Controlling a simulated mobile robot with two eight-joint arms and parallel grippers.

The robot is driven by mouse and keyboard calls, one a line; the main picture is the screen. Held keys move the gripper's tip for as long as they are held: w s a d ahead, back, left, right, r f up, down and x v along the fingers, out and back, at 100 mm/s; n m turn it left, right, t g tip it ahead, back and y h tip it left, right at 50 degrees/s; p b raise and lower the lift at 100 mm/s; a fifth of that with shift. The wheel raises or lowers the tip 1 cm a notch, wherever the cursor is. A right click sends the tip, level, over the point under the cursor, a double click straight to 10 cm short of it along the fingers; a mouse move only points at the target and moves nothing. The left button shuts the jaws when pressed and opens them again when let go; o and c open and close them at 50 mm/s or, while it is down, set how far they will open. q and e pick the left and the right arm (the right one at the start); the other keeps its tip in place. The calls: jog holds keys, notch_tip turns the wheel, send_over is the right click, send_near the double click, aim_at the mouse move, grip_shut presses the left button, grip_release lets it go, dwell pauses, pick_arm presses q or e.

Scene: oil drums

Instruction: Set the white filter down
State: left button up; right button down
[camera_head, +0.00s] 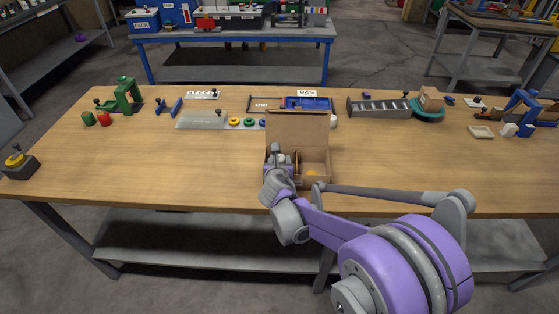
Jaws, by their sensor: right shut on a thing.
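My right gripper (281,160) reaches over the left part of an open cardboard box (314,178) near the front of the wooden workbench. It is shut on the white filter, which is mostly hidden by the gripper; only a small pale patch shows at the jaws. I cannot tell whether the filter touches the box floor. The box's lid (297,127) stands up at the back. A yellow-orange item (311,173) lies inside the box to the right of my gripper. My left gripper is out of view.
Behind the box are a clear tray (202,121), coloured rings (234,121) and a blue bin (309,103). A white round piece (333,121) shows right of the lid. A grey rack (378,107) stands farther right. The bench's left front (150,165) is clear.

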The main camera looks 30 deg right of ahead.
jog(key=shift+f, duration=0.1)
jog(key=c, duration=0.6)
grip_release()
jog(key=shift+r, duration=0.25)
jog(key=p+v, duration=0.1)
jog(key=v, duration=1.1)
jog(key=s+a+f+m+g+y, duration=0.2)
jog(key=s+a+m, duration=0.1)
jog(key=s+m, duration=0.4)
jog(key=s+a+f+m+g+y, duration=0.2)
jog(key=s+m, duration=0.5)
jog(key=m, duration=0.6)
jog(key=s+a+f+m+g+y, duration=0.2)
jog(key=s+a+f+m, duration=0.2)
jog(key=s+m, duration=0.4)
jog(key=shift+a+f+m+y, duration=0.15)
jog(key=shift+f+m+y, duration=0.15)
jog(key=shift+m, duration=0.6)
